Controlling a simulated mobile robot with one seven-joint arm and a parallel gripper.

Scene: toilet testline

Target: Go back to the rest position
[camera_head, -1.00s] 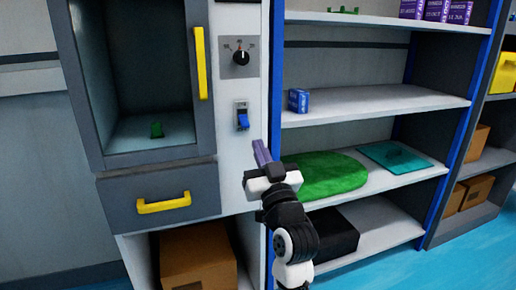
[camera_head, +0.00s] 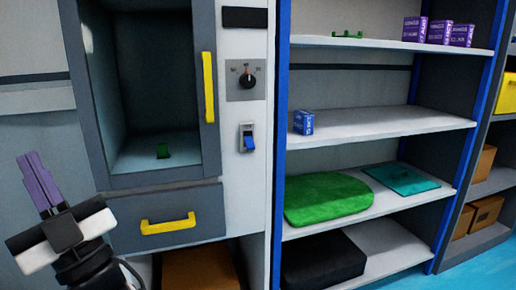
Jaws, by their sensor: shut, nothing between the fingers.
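My gripper (camera_head: 40,182) is at the lower left of the head view, its purple fingers pointing up and shut with nothing between them. It is in front of the wall, left of the grey drawer (camera_head: 130,215) and clear of the shelves. My arm below it runs out of the bottom of the picture.
The shelves hold a blue box (camera_head: 303,122), a green mat (camera_head: 326,199) and a black box (camera_head: 322,259).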

